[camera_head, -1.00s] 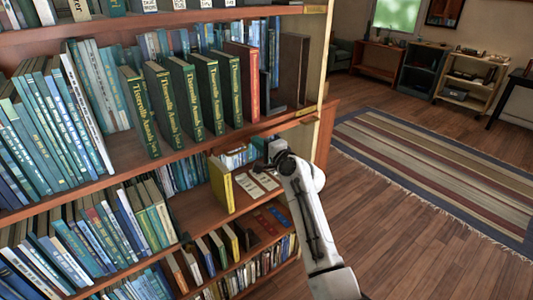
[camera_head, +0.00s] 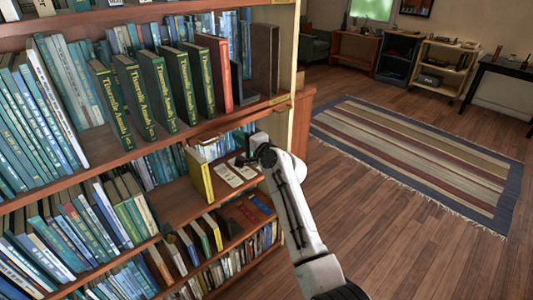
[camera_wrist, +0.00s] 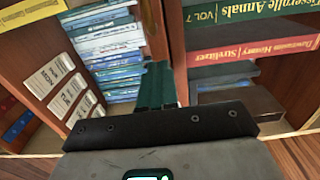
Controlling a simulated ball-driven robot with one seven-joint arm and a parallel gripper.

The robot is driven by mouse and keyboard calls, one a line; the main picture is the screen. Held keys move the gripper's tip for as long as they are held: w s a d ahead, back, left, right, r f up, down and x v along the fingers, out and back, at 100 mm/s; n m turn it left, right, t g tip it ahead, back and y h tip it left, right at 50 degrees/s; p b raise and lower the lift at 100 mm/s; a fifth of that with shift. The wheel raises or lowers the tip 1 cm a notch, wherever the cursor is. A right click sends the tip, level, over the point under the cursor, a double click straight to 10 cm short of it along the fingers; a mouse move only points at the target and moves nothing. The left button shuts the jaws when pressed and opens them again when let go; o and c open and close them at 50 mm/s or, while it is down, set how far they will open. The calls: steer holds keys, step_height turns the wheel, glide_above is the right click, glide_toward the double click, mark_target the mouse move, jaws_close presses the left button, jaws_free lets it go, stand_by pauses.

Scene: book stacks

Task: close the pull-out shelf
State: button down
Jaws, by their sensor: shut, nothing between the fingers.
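The pull-out shelf (camera_head: 183,205) is a brown wooden board sticking out of the bookcase, below the row of green volumes. It carries a yellow book (camera_head: 200,176) and pale label cards (camera_head: 228,175). In the wrist view the shelf (camera_wrist: 35,62) fills the left, with the white cards (camera_wrist: 58,75) on it. My gripper (camera_head: 240,160) is at the shelf's right part, close to the cards. I cannot tell whether it touches the board. In the wrist view my gripper's dark fingers (camera_wrist: 156,88) are together and empty, pointing at the bookcase.
The bookcase holds several rows of books, with green volumes (camera_head: 142,100) and a red book (camera_head: 216,75) above the shelf. The bookcase's pale side edge (camera_head: 299,120) is just right of my gripper. A striped rug (camera_head: 425,155) and open wooden floor (camera_head: 370,220) lie to the right.

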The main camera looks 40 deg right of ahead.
steer(key=s, duration=1)
steer(key=shift+s+d, duration=0.15)
steer(key=s+a+f+n+g+y, duration=0.1)
steer(key=s+a+f+n+g, duration=0.35)
steer(key=s+f, duration=0.4)
steer(key=s+a+f+n+g+y, duration=0.1)
steer(key=s+a+f+n+g, duration=0.4)
steer(key=s+f, duration=0.35)
steer(key=s+a+f+n+g+h, duration=0.1)
steer(key=s+f+n+g, duration=0.2)
steer(key=s, duration=0.9)
steer(key=s+a+f+n+g+h, duration=0.1)
steer(key=s+n+g, duration=0.3)
steer(key=s, duration=0.8)
steer(key=shift+a+f+n+h, duration=0.4)
steer(key=shift+a+f, duration=0.15)
steer(key=shift+f, duration=0.35)
steer(key=shift+s+g, duration=0.1)
steer(key=shift+g, duration=0.15)
